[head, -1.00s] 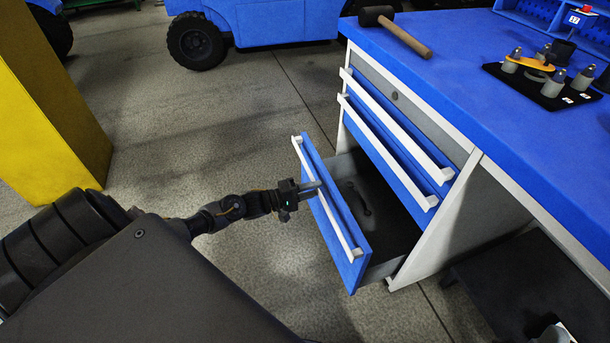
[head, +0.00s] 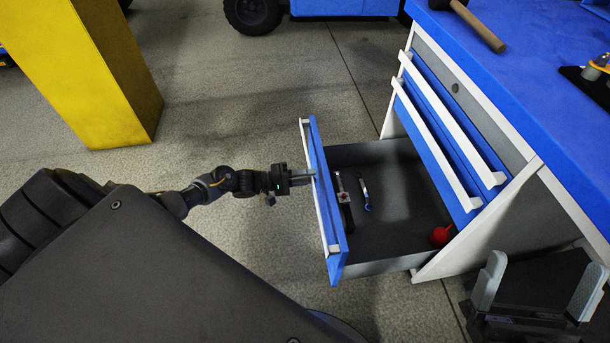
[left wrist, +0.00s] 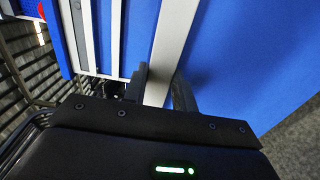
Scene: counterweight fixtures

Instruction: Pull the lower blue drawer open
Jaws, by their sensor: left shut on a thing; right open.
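The lower blue drawer (head: 331,215) stands far out of the cabinet in the head view, its dark inside showing. Its white handle bar (head: 316,190) runs along the front; the handle also crosses the left wrist view (left wrist: 172,40). My left gripper (head: 308,174) is shut on this handle, with one finger on each side of it in the left wrist view (left wrist: 157,88). My right gripper (head: 532,290) is open and empty at the lower right of the head view, beside the cabinet and apart from the drawer.
Inside the drawer lie a wrench-like tool (head: 342,190), a small blue-handled tool (head: 364,194) and a red object (head: 440,236). Two upper blue drawers (head: 440,130) are shut. A hammer (head: 478,24) lies on the blue worktop. A yellow block (head: 90,75) stands at left.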

